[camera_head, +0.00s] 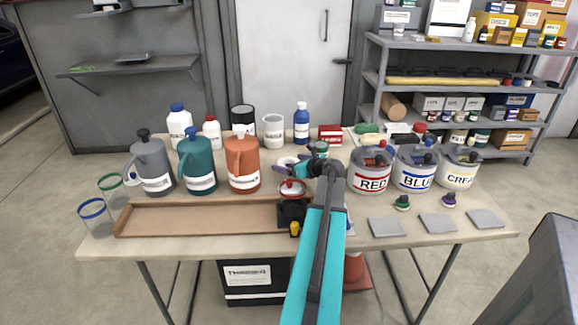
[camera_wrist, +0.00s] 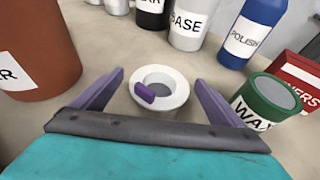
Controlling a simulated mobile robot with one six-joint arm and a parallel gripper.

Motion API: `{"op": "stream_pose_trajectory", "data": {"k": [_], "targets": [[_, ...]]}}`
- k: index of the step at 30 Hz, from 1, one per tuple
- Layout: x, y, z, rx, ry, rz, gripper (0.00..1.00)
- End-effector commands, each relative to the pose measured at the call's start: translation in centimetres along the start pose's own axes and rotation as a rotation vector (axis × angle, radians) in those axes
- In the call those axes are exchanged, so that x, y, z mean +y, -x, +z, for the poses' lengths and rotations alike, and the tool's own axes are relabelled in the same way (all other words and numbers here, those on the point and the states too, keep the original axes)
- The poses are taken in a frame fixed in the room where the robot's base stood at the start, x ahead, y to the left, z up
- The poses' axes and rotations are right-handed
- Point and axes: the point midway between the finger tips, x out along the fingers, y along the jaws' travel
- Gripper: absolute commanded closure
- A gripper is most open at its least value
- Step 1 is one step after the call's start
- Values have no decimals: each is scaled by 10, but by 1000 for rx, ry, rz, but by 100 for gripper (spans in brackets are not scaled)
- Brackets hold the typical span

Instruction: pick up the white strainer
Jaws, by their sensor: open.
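The white strainer (camera_wrist: 176,79) sits on the tabletop in the wrist view, a round white piece with a wide rim and a purple part on its near side. Its pale rim also shows in the head view (camera_head: 286,161), partly hidden by my gripper. My gripper (camera_wrist: 160,78) is open, with one purple finger on each side of the strainer and visible space beside it. The gripper also shows in the head view (camera_head: 291,166), low over the table.
An orange jug (camera_head: 243,163) stands left of the gripper. A green-topped WAX tin (camera_wrist: 272,98) is close to the right finger. A blue POLISH bottle (camera_head: 301,123) and white BASE container (camera_head: 273,131) stand behind. RED (camera_head: 371,181) and BLUE buckets (camera_head: 415,179) are right.

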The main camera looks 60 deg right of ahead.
Motion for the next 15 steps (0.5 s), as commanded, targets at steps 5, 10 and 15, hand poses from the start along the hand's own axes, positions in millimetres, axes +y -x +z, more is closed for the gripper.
{"op": "stream_pose_trajectory", "data": {"k": [5, 10, 15], "targets": [[0, 0, 0, 0, 0, 0, 19], [0, 0, 0, 0, 0, 0, 48], [0, 0, 0, 0, 0, 0, 52]]}}
